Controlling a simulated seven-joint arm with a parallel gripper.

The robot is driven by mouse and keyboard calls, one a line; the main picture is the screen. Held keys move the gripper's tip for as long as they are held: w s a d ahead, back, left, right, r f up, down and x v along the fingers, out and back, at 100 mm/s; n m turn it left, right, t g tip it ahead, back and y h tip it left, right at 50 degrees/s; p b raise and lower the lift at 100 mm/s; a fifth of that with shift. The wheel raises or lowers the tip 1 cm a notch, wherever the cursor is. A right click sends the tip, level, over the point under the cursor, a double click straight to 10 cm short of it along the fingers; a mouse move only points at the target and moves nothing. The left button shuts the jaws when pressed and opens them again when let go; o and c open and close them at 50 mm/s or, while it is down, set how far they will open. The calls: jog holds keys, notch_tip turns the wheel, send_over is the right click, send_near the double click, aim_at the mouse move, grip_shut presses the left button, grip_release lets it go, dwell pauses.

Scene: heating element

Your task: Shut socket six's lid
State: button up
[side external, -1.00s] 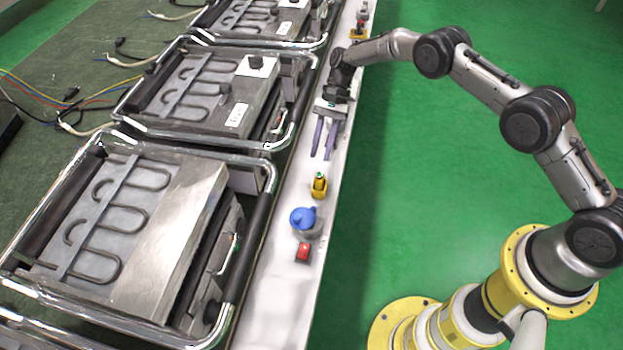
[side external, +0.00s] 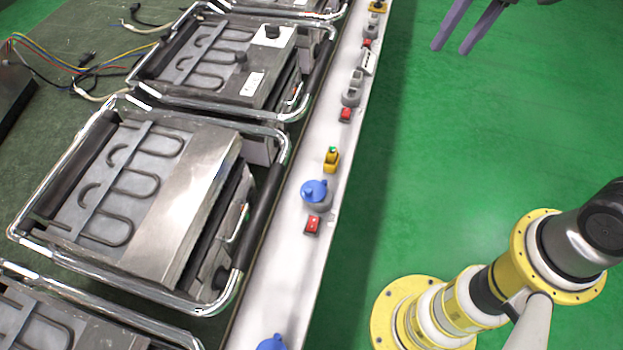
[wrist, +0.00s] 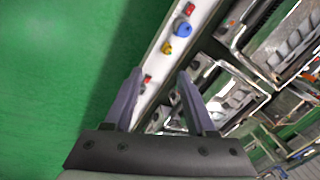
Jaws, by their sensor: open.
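My gripper (side external: 452,50) is open and empty, high above the green floor at the top right of the side view. Its two fingers (wrist: 159,74) are spread in the wrist view. A white strip carries the sockets, to the left of my gripper in the side view. One socket has a blue lid (side external: 315,192), which also shows in the wrist view (wrist: 183,29). Another blue lid (side external: 272,342) is cut off at the bottom edge. Grey sockets (side external: 351,97) stand farther up the strip. No number is readable, so I cannot tell which is socket six.
Red switches (side external: 313,225) and a yellow block with a green button (side external: 332,160) sit on the white strip (side external: 285,270). Metal heating units with chrome frames (side external: 150,200) line its left side. Green floor (side external: 450,180) lies open to the right.

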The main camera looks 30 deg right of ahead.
jog(key=s+d+r+n+t+h, duration=0.1)
jog(key=s+d+r+t, duration=0.15)
jog(key=s, duration=0.75)
jog(key=m+g+y, duration=0.2)
jog(key=m, duration=2)
send_over(308, 190)
jog(key=s+d, duration=0.3)
jog(key=d, duration=0.2)
notch_tip(308, 190, down, 32)
jog(key=shift+y, duration=0.3)
jog(key=x, duration=1.2)
jog(key=shift+w+a+f, duration=0.15)
jog(key=shift+a+f, duration=0.05)
jog(key=shift+f, duration=0.15)
jog(key=shift+c, duration=0.2)
grip_shut()
